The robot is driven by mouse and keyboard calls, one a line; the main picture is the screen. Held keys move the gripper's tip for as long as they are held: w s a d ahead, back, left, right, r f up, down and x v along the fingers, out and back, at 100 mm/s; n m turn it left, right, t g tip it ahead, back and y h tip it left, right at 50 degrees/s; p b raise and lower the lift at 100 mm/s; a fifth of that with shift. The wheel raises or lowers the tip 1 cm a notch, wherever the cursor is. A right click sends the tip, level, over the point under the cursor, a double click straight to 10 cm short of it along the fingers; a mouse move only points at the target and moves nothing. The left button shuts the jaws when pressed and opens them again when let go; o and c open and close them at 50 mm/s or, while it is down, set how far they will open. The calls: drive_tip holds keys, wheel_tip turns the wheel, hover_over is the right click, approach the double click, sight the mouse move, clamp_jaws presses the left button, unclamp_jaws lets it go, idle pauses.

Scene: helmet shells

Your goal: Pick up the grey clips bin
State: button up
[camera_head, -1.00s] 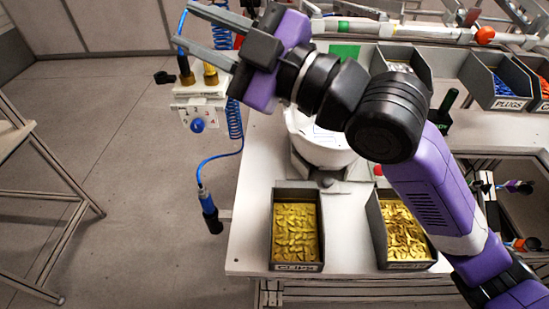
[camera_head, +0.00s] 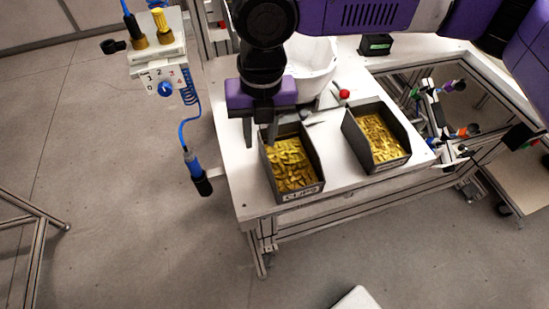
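The grey clips bin (camera_head: 303,193) stands on the near left corner of the white table, filled with gold-coloured clips, its label facing the front. My gripper (camera_head: 260,140) points down at the bin's back left corner. Its two fingers are apart, one left of the bin and one over or at its back edge. I cannot tell whether either finger touches the bin or how high the tips are. Nothing shows between the fingers except perhaps the bin's rim.
A second grey bin of gold parts (camera_head: 386,166) stands to the right. A white helmet shell (camera_head: 311,65) is behind, partly hidden by my arm. A red ball-like knob (camera_head: 344,94) is near it. A blue hose tool (camera_head: 197,172) hangs left of the table.

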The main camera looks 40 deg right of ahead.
sight(265, 160)
drive_tip(key=shift+n, duration=0.7)
drive_tip(key=shift+s+d+f+p, duration=0.15)
drive_tip(key=shift+f+p, duration=0.1)
drive_tip(key=shift+f, duration=1.05)
drive_tip(key=shift+s+f+p, duration=0.15)
drive_tip(key=shift+f+p, duration=0.1)
drive_tip(key=shift+f, duration=1.1)
drive_tip(key=shift+s+d+f+p, duration=0.15)
drive_tip(key=shift+f+p, duration=0.1)
drive_tip(key=shift+f, duration=1.05)
drive_tip(key=shift+a, duration=0.1)
clamp_jaws()
